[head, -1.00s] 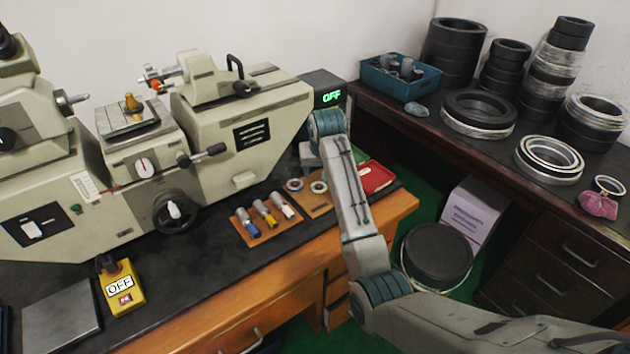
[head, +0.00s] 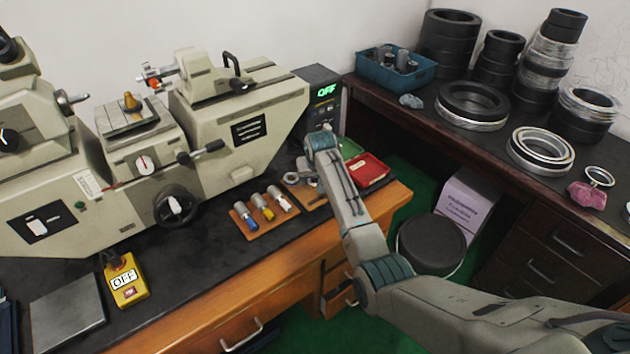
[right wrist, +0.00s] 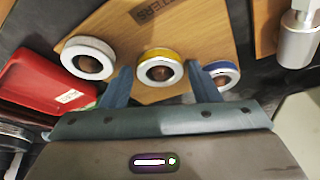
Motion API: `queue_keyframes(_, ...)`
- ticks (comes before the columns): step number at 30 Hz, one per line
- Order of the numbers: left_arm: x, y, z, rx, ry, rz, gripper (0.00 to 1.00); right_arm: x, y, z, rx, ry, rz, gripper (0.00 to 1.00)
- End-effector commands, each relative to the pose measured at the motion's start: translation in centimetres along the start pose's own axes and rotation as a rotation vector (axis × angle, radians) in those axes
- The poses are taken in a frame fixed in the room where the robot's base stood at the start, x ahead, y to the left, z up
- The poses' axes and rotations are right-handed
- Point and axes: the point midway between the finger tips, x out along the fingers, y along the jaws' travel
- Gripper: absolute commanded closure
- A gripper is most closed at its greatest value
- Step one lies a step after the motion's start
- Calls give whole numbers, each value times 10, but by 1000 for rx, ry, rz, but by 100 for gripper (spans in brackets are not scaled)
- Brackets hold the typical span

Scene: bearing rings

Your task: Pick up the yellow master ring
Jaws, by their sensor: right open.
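My left gripper is not in view.
A red tray (head: 367,170) lies beside the board. A holder with several plug gauges (head: 265,212) lies to its left. Stacked rings fill the right bench.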

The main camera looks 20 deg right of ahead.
Motion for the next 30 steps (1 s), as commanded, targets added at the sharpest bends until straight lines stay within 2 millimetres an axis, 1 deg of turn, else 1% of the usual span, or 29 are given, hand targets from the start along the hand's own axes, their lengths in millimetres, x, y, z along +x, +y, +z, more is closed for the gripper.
queue_keyframes(3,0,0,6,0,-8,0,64,0,0,0,0,0,0,45)
queue_keyframes(9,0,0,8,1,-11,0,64,0,0,0,0,1,0,82)
queue_keyframes(17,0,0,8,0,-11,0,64,-1,0,-1,0,2,0,82)
queue_keyframes(20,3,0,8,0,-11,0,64,-4,0,-3,0,4,0,82)
queue_keyframes(23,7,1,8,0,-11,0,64,-11,0,-6,0,4,0,82)
queue_keyframes(26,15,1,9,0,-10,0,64,-24,0,-12,1,7,-1,82)
queue_keyframes(27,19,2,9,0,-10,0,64,-32,0,-15,1,8,-1,82)
queue_keyframes(30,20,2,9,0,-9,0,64,-38,-2,3,0,1,-1,82)
